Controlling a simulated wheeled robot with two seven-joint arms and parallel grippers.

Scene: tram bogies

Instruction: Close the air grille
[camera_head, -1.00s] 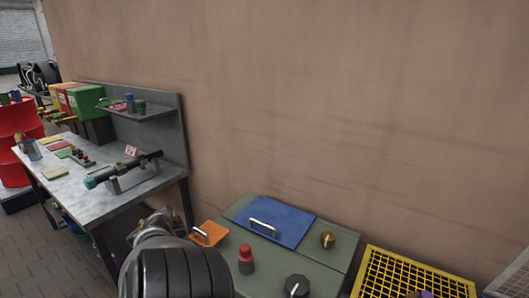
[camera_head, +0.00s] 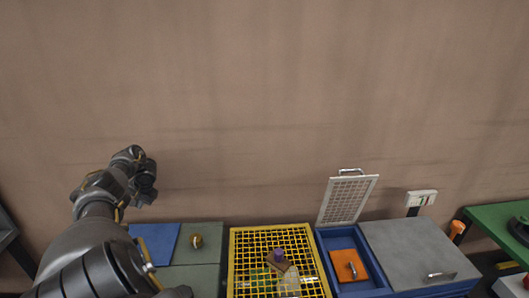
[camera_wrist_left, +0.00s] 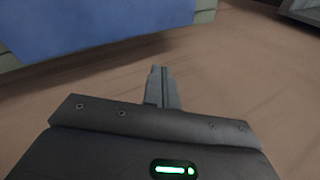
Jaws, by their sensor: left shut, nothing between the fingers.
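The air grille (camera_head: 346,200) is a white mesh panel in a light frame with a metal handle on its top edge. In the head view it stands raised and tilted back at the rear of a blue box (camera_head: 324,262), right of the middle. Inside the box lies an orange panel (camera_head: 343,264) with a handle. My left gripper (camera_head: 145,182) is up at the left, in front of the wall and well apart from the grille. In the left wrist view its fingers (camera_wrist_left: 160,88) are together and empty. My right gripper is in neither view.
A yellow mesh crate (camera_head: 236,270) with a few items stands left of the blue box. A grey lid (camera_head: 415,245) with a handle is to its right. A blue panel (camera_head: 157,244) and brass knob (camera_head: 196,240) lie below my left arm. A green table (camera_head: 490,216) is far right.

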